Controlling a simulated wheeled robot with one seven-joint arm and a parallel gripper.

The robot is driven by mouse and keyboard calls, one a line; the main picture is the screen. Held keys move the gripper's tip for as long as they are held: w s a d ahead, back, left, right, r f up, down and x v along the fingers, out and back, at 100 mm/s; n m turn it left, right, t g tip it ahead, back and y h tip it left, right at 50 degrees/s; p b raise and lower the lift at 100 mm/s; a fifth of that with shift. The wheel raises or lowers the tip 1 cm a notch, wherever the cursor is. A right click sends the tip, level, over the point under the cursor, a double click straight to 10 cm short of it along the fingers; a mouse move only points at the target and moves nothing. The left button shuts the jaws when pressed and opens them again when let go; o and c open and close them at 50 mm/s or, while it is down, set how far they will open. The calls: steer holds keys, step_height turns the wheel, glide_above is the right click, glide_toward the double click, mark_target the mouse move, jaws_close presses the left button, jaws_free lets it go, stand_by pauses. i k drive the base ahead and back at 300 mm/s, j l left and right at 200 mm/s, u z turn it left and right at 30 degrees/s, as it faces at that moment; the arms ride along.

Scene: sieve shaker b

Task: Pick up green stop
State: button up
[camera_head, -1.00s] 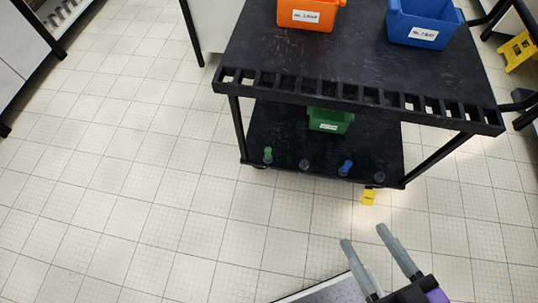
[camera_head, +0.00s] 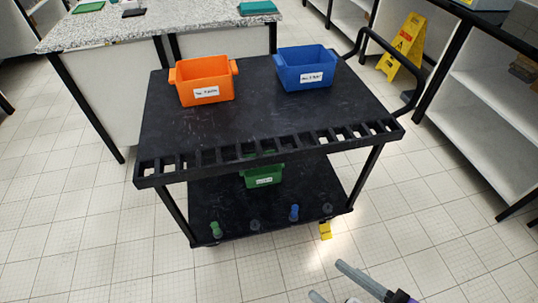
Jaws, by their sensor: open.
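The green stop appears to be the small green-topped piece (camera_head: 216,230) standing near the front left corner of the cart's lower shelf (camera_head: 270,213); it is too small to make out fully. A similar blue-topped piece (camera_head: 294,212) stands farther right on that shelf, with dark pieces beside them. My gripper (camera_head: 325,281) is open and empty at the bottom edge, over the floor in front of the cart and to the right of the green piece. It is partly cut off by the picture edge.
The black cart's top (camera_head: 260,115) overhangs the lower shelf and carries an orange bin (camera_head: 205,82) and a blue bin (camera_head: 306,70). A green bin (camera_head: 263,175) sits on the lower shelf. A yellow floor sign (camera_head: 403,45) stands at right. The floor at left front is clear.

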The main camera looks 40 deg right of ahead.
mark_target(214, 224)
steer(key=i+j+u, duration=0.2)
steer(key=i+u, duration=0.15)
steer(key=i, duration=0.4)
steer(key=i+u, duration=0.35)
steer(key=i, duration=0.65)
